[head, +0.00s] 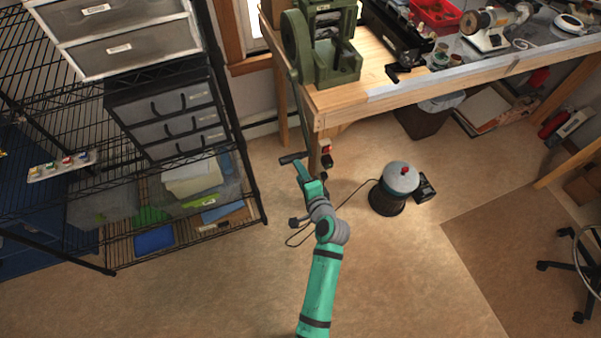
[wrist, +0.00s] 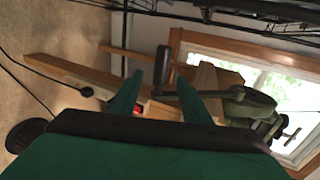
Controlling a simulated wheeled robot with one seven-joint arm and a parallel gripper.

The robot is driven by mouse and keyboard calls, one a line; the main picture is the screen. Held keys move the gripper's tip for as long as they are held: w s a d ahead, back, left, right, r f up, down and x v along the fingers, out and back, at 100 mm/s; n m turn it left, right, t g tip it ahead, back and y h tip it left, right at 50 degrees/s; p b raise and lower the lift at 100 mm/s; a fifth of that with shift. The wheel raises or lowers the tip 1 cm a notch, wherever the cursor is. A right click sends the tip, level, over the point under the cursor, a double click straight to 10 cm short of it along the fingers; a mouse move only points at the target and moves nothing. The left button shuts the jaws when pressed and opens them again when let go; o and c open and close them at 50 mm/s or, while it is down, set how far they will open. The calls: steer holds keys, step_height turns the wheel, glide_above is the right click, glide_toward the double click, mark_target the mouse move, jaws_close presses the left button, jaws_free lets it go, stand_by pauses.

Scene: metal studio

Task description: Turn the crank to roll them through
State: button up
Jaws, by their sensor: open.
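The green rolling mill (head: 334,62) stands on the left end of the wooden workbench. Its long crank arm (head: 302,115) hangs down past the bench's front corner to a dark crank handle (head: 293,158). My gripper (head: 302,167) is just below the handle in the head view. In the wrist view, the two green fingers (wrist: 160,82) are spread apart, and the dark handle (wrist: 162,62) shows between and beyond their tips. I cannot tell whether a finger touches it. The mill (wrist: 248,106) also shows at the right there. Nothing to be rolled can be made out.
The wooden bench (head: 345,100) has its leg close behind my gripper. A wire shelf (head: 250,180) with drawers stands at the left. A grey-topped canister (head: 400,178) with a cord stands on the floor at right. The floor in front is mostly clear.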

mark_target(292, 158)
steer(key=x, duration=0.9)
steer(key=shift+w+r, duration=0.1)
steer(key=c, duration=1)
steer(key=s+d+r, duration=0.1)
steer(key=s+r, duration=0.2)
steer(key=r, duration=0.2)
steer(key=s+r, duration=0.3)
steer(key=r, duration=0.2)
steer(key=s+d+r, duration=0.1)
steer(key=s+r, duration=0.2)
steer(key=r, duration=0.2)
steer(key=shift+d+r, duration=0.3)
steer(key=shift+r, duration=0.1)
steer(key=shift+c, duration=0.2)
